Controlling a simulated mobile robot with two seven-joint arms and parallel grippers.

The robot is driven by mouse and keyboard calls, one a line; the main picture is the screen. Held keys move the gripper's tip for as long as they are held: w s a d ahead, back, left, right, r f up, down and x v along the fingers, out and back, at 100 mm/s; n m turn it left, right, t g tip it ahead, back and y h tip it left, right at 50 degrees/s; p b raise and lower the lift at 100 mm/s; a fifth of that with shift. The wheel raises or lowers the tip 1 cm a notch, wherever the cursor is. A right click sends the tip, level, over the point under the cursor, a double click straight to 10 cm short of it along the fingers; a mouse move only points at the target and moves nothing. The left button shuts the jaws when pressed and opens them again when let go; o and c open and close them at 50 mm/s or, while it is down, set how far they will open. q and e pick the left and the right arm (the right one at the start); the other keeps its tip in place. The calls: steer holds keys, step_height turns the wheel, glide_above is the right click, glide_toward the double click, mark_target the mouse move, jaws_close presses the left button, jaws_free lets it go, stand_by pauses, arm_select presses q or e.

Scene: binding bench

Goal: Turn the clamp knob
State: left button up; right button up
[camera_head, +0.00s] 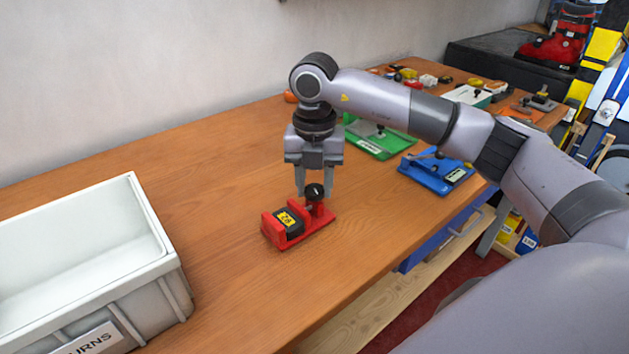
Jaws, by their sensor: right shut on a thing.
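A red clamp (318,222) stands on the wooden bench, with a dark block bearing a yellow label (287,221) in its left part. The black clamp knob (315,191) is on top of the clamp's right end. My right gripper (314,188) points straight down over the clamp, its fingers on both sides of the knob and shut on it. My left gripper does not show.
A white bin (160,262) stands at the left front. A green fixture (385,143) and a blue fixture (437,176) lie behind and to the right, below my right arm. Bare bench (220,160) surrounds the clamp.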

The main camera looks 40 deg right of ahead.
mark_target(315, 189)
steer(key=o, duration=1.1)
steer(key=shift+r, duration=3.65)
